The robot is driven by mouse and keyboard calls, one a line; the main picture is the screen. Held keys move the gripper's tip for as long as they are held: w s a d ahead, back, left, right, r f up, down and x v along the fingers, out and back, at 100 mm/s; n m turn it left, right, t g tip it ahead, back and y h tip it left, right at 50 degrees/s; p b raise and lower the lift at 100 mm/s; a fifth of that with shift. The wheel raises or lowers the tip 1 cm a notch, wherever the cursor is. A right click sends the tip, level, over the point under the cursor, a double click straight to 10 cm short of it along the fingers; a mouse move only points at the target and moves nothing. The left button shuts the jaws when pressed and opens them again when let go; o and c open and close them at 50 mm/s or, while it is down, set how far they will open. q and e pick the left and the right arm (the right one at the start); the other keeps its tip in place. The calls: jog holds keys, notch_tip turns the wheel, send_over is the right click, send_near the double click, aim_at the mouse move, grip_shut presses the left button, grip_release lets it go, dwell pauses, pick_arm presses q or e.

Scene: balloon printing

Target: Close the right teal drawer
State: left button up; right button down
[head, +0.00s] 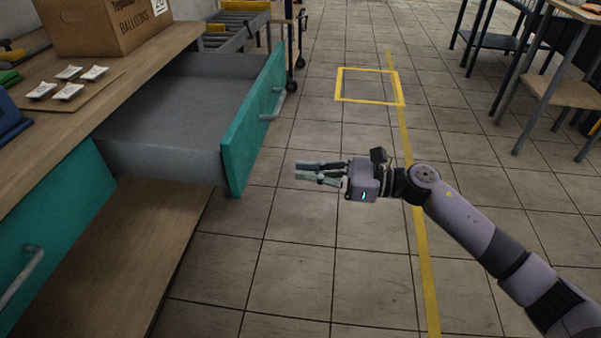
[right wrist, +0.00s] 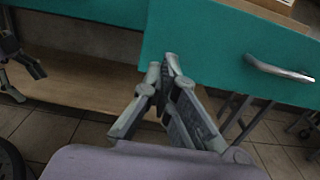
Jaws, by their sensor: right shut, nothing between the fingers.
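The right teal drawer (head: 252,122) stands pulled far out from under the wooden worktop, and its grey inside looks empty. Its metal handle (head: 274,105) is on the outer face. My right gripper (head: 299,171) is shut and empty, to the right of the drawer front's near end and apart from it, fingers pointing left at it. In the right wrist view the teal front (right wrist: 225,45) and handle (right wrist: 280,70) lie beyond the shut fingertips (right wrist: 165,66). What seems to be my left gripper (right wrist: 22,65) shows at that view's left edge; its jaw state is unclear.
A second teal drawer front (head: 50,235) is at the lower left, above a wooden board (head: 125,255). The worktop (head: 120,85) holds a cardboard box (head: 105,25) and small white packets (head: 68,91). Tiled floor is clear right of the drawer; tables (head: 560,90) stand far right.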

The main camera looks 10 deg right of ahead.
aim_at(240, 166)
jog(key=x, duration=1)
pick_arm(q)
jog(key=shift+s+a+f, duration=0.1)
jog(key=shift+s, duration=0.1)
pick_arm(e)
jog(key=shift+w+a, duration=0.3)
jog(key=shift+a, duration=0.35)
jog(key=shift+a, duration=0.1)
